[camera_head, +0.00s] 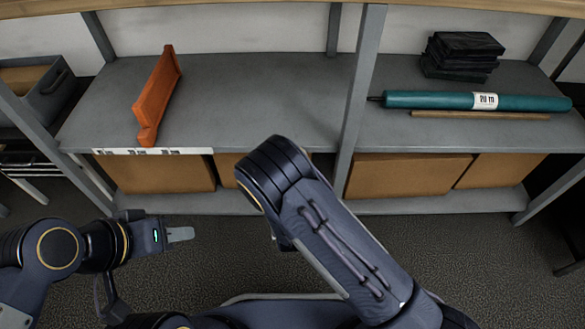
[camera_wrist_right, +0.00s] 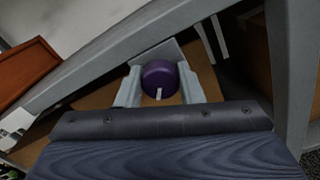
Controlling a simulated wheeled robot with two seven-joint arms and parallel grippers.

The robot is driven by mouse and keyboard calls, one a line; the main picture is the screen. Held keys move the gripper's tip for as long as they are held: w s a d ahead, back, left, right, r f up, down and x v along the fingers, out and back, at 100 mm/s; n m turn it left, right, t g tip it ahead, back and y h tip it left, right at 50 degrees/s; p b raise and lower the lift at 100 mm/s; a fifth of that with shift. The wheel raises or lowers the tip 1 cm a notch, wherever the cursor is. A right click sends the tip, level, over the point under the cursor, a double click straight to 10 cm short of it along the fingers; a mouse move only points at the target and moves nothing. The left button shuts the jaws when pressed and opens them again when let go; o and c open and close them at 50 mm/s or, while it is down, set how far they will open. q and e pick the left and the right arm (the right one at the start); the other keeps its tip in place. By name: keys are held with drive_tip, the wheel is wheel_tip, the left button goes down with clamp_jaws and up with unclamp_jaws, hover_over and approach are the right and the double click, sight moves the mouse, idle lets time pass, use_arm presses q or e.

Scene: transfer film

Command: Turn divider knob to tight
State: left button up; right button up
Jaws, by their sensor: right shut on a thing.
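The orange divider (camera_head: 158,98) stands on the left shelf bay in the head view; part of an orange-brown panel (camera_wrist_right: 25,70) shows at the left of the right wrist view. In that wrist view a round purple knob (camera_wrist_right: 158,73) with a short white mark sits between the two grey fingers of my right gripper (camera_wrist_right: 160,88), which is shut on it. The mark points down toward the palm. In the head view the knob and right gripper are hidden behind my right arm. My left gripper (camera_head: 181,235) is over the floor at lower left, empty; its finger gap does not show.
A white label strip (camera_head: 153,151) runs along the shelf's front edge. Grey shelf posts (camera_head: 357,105) flank the bays. A teal roll (camera_head: 430,100) and black stacked packs (camera_head: 462,55) lie on the right shelf. Cardboard boxes (camera_head: 160,174) stand below. The left shelf's middle is clear.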

drive_tip(key=m+b, duration=0.1)
drive_tip(key=m, duration=0.1)
drive_tip(key=m+b, duration=0.1)
drive_tip(key=m, duration=0.1)
drive_tip(key=shift+f+m+b, duration=0.2)
drive_tip(key=shift+m+b, duration=0.15)
drive_tip(key=shift+m, duration=0.05)
drive_tip(key=m+b, duration=0.3)
drive_tip(key=m, duration=0.1)
drive_tip(key=shift+d, duration=0.1)
drive_tip(key=shift+r+m+b, duration=0.1)
drive_tip(key=shift+m+b, duration=0.9)
drive_tip(key=o, duration=1)
drive_tip(key=s+p, duration=0.1)
drive_tip(key=s, duration=0.6)
drive_tip(key=shift+s+p, duration=0.35)
drive_tip(key=shift+s, duration=0.05)
